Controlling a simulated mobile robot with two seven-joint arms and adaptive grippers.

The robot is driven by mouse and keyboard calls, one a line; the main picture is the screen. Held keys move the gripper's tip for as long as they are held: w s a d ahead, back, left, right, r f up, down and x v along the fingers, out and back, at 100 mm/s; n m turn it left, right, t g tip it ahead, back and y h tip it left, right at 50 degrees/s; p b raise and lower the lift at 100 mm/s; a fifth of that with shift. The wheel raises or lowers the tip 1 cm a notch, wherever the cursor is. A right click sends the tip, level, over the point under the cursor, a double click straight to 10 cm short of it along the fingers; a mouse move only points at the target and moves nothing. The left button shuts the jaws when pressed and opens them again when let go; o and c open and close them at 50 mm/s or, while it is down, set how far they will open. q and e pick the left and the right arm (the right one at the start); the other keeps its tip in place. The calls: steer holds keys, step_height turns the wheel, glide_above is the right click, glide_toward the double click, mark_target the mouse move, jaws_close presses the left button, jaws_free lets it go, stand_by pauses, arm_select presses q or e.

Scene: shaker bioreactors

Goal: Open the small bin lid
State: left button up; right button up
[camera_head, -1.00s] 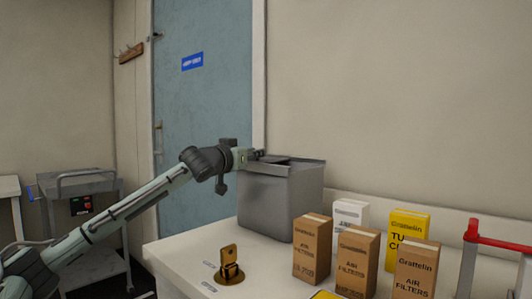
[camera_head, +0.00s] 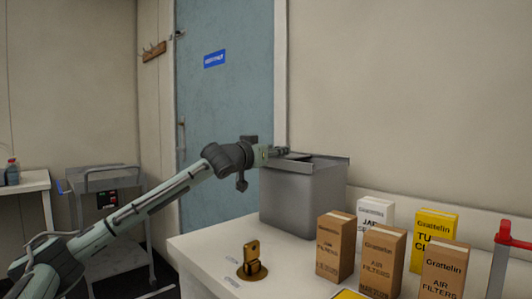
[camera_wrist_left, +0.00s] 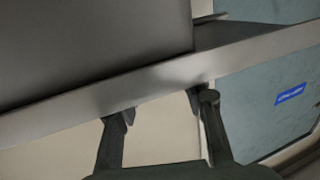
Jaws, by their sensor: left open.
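The small bin is a grey box (camera_head: 300,202) on the white table, against the wall. Its lid (camera_head: 315,160) looks shut or nearly so, with a raised rim; the exact state is hard to tell. My left gripper (camera_head: 285,155) reaches over the bin's upper left edge. In the left wrist view my left gripper (camera_wrist_left: 166,108) is open, its two fingertips apart and close to the bin's long metal rim (camera_wrist_left: 150,82). Whether they touch the rim cannot be told. Nothing shows between the fingers. My right gripper is not in view.
Brown air filter boxes (camera_head: 381,262), a white box (camera_head: 374,218) and a yellow box (camera_head: 433,240) stand right of the bin. A brass piece (camera_head: 252,262) stands on the white table (camera_head: 205,248) in front. A grey cart (camera_head: 112,205) stands at the left, by the blue door (camera_head: 225,100).

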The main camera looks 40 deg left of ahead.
arm_select(q)
steer(key=s, duration=0.3)
steer(key=shift+s+d+f, duration=0.1)
steer(key=shift+s+d, duration=0.05)
steer(key=shift+s, duration=0.1)
steer(key=shift+s+d, duration=0.3)
steer(key=shift+s, duration=0.1)
steer(key=shift+s+d+r, duration=0.15)
steer(key=shift+s+r, duration=0.05)
steer(key=shift+r, duration=0.1)
steer(key=s+d, duration=0.1)
steer(key=s, duration=0.5)
steer(key=shift+s+f, duration=0.2)
steer(key=shift+s, duration=0.2)
